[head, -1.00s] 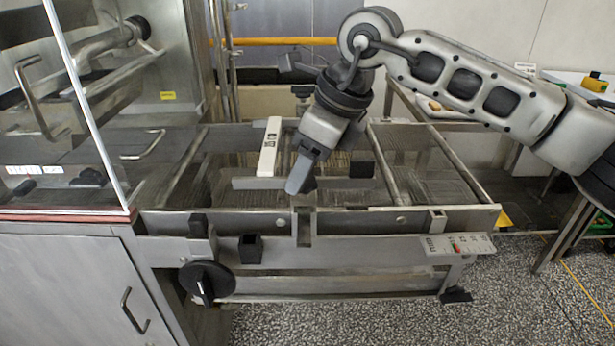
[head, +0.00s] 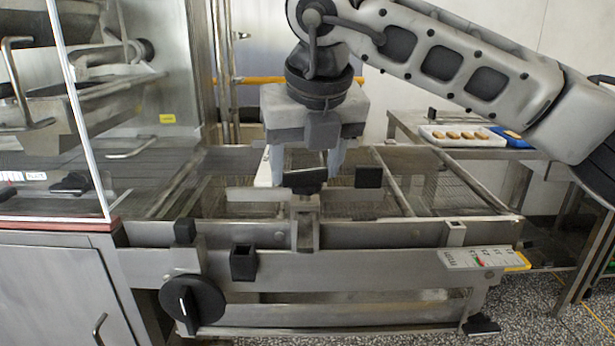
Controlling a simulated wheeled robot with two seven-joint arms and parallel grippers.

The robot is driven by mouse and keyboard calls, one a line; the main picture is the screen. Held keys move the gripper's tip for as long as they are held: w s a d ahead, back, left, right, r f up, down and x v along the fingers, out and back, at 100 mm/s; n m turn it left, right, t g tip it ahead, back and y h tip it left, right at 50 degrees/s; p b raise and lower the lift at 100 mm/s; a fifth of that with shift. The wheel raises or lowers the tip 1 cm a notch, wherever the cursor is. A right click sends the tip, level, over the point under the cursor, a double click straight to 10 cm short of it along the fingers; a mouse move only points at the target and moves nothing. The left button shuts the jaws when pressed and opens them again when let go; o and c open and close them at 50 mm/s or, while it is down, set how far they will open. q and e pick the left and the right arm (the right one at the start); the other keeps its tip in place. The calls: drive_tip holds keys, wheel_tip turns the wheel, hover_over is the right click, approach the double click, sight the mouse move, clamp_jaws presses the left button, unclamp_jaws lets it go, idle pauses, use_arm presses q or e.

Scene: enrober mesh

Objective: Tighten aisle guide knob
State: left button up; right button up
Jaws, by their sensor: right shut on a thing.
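The black guide knob (head: 305,178) sits on top of a metal clamp post (head: 305,230) at the front rail of the mesh conveyor. A metal guide bar (head: 255,194) runs across behind the post. My right gripper (head: 307,172) points down over the knob, one grey finger on each side, and is shut on it. The knob's wide front face shows between the fingers; its back is hidden. My left gripper is out of view.
A black block (head: 368,177) stands just right of the gripper. A round black dial (head: 193,305) and a small black square socket (head: 243,263) are on the front. A label plate (head: 482,257) is at right. A tray of bars (head: 462,136) stands on the back table.

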drive_tip(key=shift+m+h+b, duration=0.4)
drive_tip(key=shift+m+b, duration=0.05)
drive_tip(key=shift+m, duration=0.65)
drive_tip(key=shift+a+m, duration=0.1)
drive_tip(key=shift+m, duration=0.4)
drive_tip(key=shift+r, duration=0.1)
drive_tip(key=o, duration=1)
drive_tip(key=shift+c, duration=0.2)
drive_tip(key=p+v, duration=0.1)
drive_tip(key=v, duration=1.5)
drive_tip(key=shift+a, duration=0.3)
